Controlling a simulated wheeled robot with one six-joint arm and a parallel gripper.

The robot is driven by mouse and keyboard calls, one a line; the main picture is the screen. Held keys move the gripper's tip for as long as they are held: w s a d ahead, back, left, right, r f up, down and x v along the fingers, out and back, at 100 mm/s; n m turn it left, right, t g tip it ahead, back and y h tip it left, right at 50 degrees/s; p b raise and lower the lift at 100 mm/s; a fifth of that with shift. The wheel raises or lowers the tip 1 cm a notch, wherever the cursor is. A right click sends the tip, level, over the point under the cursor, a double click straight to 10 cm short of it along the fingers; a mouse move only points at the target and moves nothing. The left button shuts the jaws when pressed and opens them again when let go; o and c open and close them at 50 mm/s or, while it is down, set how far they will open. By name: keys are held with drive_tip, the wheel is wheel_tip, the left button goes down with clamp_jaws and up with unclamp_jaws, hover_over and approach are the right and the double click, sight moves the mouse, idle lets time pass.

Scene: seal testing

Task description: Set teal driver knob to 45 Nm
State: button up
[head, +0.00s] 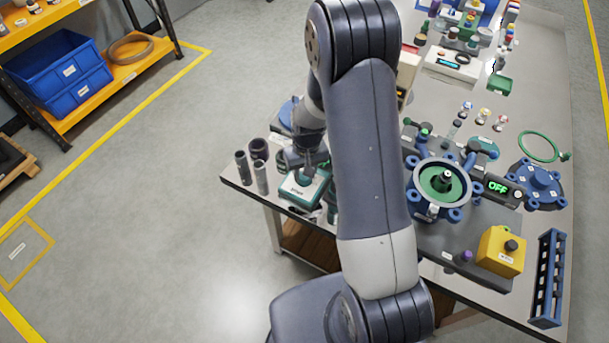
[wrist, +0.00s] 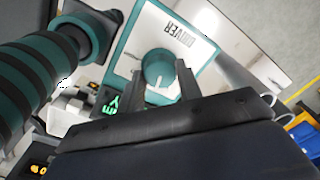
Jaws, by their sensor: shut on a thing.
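The driver unit (head: 303,190) is a teal box with a white top on the near left corner of the table. In the wrist view its white top (wrist: 186,22) carries the printed word "DRIVER". The round teal knob (wrist: 158,68) has a white pointer line and sits on that top. My gripper (wrist: 160,80) is shut on the knob, with one finger on each side of it. In the head view my gripper (head: 307,168) is over the unit, and my arm hides part of it. A green lit readout (wrist: 112,103) beside the knob is partly covered by my finger.
Dark cylinders (head: 258,165) stand left of the driver unit. A teal and black ribbed handle (wrist: 40,75) is close at left in the wrist view. A flanged housing (head: 440,190), a yellow box (head: 500,250) and a blue rack (head: 548,275) are at right.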

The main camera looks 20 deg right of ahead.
sight(305, 177)
drive_tip(key=m+b, duration=0.2)
drive_tip(key=m, duration=0.2)
drive_tip(key=shift+f+m, duration=0.1)
drive_tip(key=shift+m, duration=0.2)
drive_tip(key=m+b, duration=0.1)
drive_tip(key=m, duration=0.3)
drive_tip(key=shift+m+b, duration=0.3)
drive_tip(key=shift+b, duration=0.05)
drive_tip(key=m+b, duration=0.1)
drive_tip(key=m, duration=0.4)
drive_tip(key=shift+t, duration=0.3)
drive_tip(key=m+b, duration=0.1)
drive_tip(key=m, duration=0.3)
drive_tip(key=shift+h, duration=0.3)
drive_tip(key=shift+m, duration=0.5)
drive_tip(key=o, duration=1)
drive_tip(key=shift+s, duration=0.1)
drive_tip(key=shift+c, duration=0.2)
drive_tip(key=shift+r, duration=0.25)
wheel_tip(305, 177, up, 11)
drive_tip(key=shift+s+f, duration=0.2)
drive_tip(key=shift+s, duration=0.05)
